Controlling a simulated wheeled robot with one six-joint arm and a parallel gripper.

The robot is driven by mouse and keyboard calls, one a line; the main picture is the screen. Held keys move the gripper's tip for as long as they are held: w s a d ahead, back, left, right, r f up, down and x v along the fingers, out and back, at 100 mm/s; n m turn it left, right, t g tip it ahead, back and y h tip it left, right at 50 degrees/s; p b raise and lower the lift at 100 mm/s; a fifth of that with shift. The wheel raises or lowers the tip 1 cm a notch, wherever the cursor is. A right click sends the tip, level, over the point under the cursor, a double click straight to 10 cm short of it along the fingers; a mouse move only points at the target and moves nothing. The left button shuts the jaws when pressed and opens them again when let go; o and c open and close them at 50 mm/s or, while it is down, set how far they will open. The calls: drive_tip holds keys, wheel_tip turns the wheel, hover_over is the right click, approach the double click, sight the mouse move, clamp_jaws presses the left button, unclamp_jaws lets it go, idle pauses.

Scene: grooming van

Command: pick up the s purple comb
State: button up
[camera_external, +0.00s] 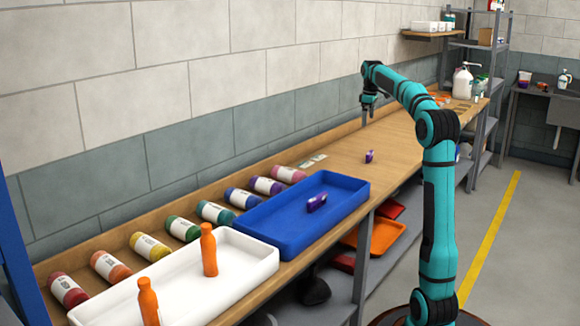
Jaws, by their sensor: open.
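A small purple object (369,156) lies on the bare wooden bench top, right of the blue tray (262,240). A larger purple object (317,202) lies inside the blue tray. Both are too small in the picture to make out comb teeth, so I cannot tell which is the comb. My gripper (367,112) is open and points down above the far part of the bench, near the back wall. It is apart from both purple objects and holds nothing that I can see.
A white tray (185,308) with orange bottles (209,250) stands at the near end. Several coloured jars (214,212) lie along the back edge. A white pump bottle (462,82) stands at the far end. The middle of the bench is mostly clear.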

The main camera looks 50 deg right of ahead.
sight(370, 152)
drive_tip(key=shift+g+y, duration=0.3)
drive_tip(key=shift+g, duration=0.1)
drive_tip(key=d+f, duration=0.1)
drive_tip(key=f, duration=0.3)
drive_tip(key=d+f, duration=0.1)
drive_tip(key=f, duration=0.3)
drive_tip(key=d+f, duration=0.1)
drive_tip(key=f, duration=0.4)
drive_tip(key=shift+s+d, duration=0.2)
drive_tip(key=shift+s, duration=0.15)
drive_tip(key=shift+w+a+f, duration=0.1)
drive_tip(key=shift+f, duration=1.25)
drive_tip(key=shift+a+f, duration=0.1)
drive_tip(key=shift+f, duration=1.25)
drive_tip(key=c, duration=1)
